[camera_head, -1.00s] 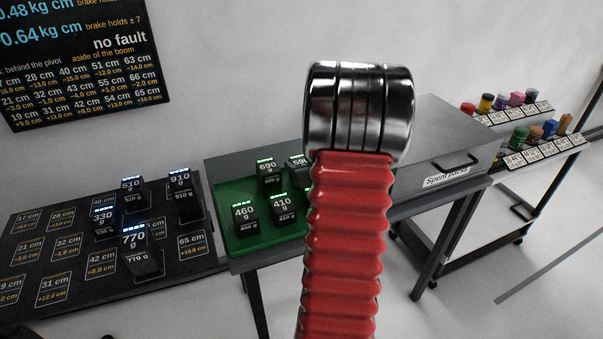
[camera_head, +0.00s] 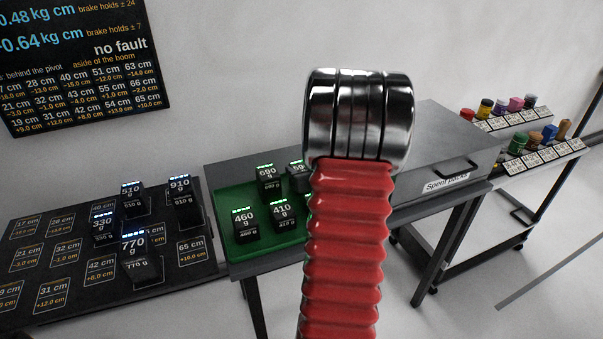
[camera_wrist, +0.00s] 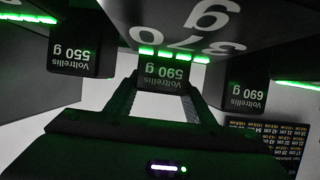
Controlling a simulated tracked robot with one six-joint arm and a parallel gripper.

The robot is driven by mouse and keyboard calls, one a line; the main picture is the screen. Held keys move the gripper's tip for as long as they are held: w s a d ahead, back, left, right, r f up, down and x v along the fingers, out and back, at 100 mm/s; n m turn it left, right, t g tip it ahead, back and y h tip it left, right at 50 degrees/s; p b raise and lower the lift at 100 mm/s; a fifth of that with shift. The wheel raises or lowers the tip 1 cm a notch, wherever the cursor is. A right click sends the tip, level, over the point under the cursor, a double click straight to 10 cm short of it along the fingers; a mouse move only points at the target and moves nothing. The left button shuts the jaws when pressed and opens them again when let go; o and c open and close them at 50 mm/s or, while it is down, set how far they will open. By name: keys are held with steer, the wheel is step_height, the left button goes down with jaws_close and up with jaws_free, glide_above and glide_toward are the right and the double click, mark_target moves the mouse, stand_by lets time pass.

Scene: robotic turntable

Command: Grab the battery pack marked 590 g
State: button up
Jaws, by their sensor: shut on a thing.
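The 590 g battery pack (camera_wrist: 165,77) is in the middle of the wrist view, its label upside down, between the two fingers of my gripper (camera_wrist: 163,90). The gripper is shut on it. In the head view only the left part of the 590 g pack (camera_head: 297,169) shows; the red and chrome arm hides the rest. It is at the back of the green tray (camera_head: 261,253). I cannot tell whether it is lifted. My gripper is hidden in the head view.
In the wrist view, packs 550 g (camera_wrist: 80,55), 690 g (camera_wrist: 246,88) and 370 g (camera_wrist: 195,22) crowd around the held pack. In the head view, packs 690 g (camera_head: 268,178), 460 g (camera_head: 245,225) and 410 g (camera_head: 283,217) share the tray. A spent packs box (camera_head: 440,150) stands right.

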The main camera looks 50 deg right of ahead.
step_height(320, 180, up, 10)
stand_by(0.6)
stand_by(0.4)
